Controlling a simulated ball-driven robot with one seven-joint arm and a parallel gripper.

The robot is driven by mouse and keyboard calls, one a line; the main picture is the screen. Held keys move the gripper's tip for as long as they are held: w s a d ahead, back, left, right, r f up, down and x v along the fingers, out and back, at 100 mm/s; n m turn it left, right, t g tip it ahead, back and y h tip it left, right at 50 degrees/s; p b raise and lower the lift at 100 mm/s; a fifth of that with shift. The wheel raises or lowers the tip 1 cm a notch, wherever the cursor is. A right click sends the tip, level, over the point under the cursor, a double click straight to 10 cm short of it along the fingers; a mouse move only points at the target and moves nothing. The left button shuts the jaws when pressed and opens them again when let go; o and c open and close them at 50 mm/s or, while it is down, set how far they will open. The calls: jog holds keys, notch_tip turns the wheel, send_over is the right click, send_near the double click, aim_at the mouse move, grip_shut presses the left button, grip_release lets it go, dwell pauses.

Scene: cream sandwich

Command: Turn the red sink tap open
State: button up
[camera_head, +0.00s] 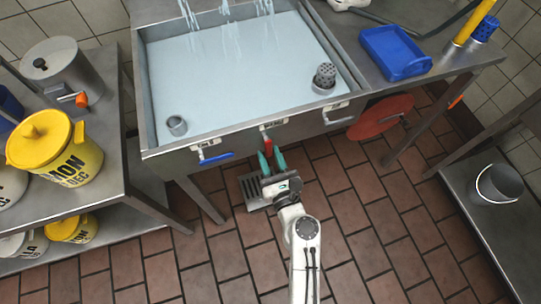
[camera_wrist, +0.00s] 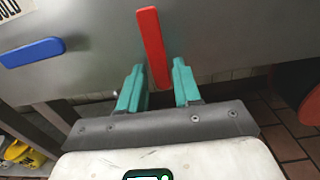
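The red tap handle (camera_head: 268,146) is on the front panel of the metal sink (camera_head: 215,137), at the middle. In the wrist view the red handle (camera_wrist: 152,47) hangs down, slightly tilted, with its lower end between my two teal fingertips. My gripper (camera_head: 272,161) is in front of the panel. The mount of the handle is out of the wrist view.
A red disc (camera_head: 381,117) hangs under the right counter. A side table with a yellow bucket (camera_head: 50,145) stands left. Tiled floor lies open below.

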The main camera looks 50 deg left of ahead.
jog(key=shift+o, duration=0.9)
jog(key=v, duration=1)
jog(key=shift+s+d, duration=0.15)
jog(key=shift+d, duration=0.2)
